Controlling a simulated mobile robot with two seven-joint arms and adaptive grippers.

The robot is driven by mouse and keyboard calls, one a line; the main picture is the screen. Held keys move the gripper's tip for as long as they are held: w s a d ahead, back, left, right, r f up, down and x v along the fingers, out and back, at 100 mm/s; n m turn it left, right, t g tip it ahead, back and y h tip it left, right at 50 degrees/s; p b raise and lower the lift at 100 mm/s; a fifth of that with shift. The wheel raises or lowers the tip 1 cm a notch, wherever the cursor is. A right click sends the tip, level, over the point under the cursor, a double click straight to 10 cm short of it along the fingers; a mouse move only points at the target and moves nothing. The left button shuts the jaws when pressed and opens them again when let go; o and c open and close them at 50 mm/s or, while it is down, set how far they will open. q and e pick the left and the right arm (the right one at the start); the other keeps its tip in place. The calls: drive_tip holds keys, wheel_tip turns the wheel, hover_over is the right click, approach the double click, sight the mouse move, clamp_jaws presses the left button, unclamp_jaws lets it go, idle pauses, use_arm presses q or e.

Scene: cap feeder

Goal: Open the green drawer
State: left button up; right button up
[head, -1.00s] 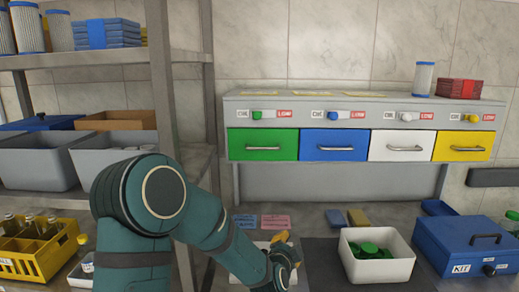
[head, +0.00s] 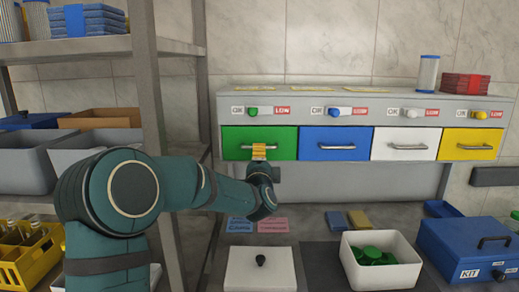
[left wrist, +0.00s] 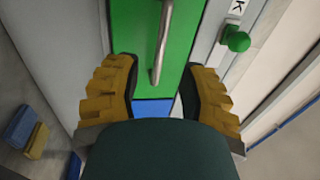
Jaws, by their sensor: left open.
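The green drawer (head: 233,143) is the leftmost of the drawers in the grey cabinet, and its front looks flush with the others. Its silver bar handle (head: 277,147) is partly hidden by my gripper in the head view. My left gripper (head: 259,152) is raised in front of the drawer, at the handle. In the left wrist view the green front (left wrist: 192,35) fills the middle and the handle (left wrist: 161,45) runs between the two yellow fingers (left wrist: 157,88), which are apart. I cannot tell whether a finger touches the handle. My right gripper is not in view.
Blue (head: 310,145), white (head: 385,145) and yellow (head: 451,146) drawers are to the right, with knobs above. Below are a lidded white box (head: 243,274), a white bin (head: 403,273) of green caps and a blue kit box (head: 445,250). A shelf post (head: 149,90) stands left.

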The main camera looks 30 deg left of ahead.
sight(260, 136)
use_arm(q)
drive_tip(key=shift+x, duration=3)
drive_tip(key=shift+d, duration=0.1)
clamp_jaws()
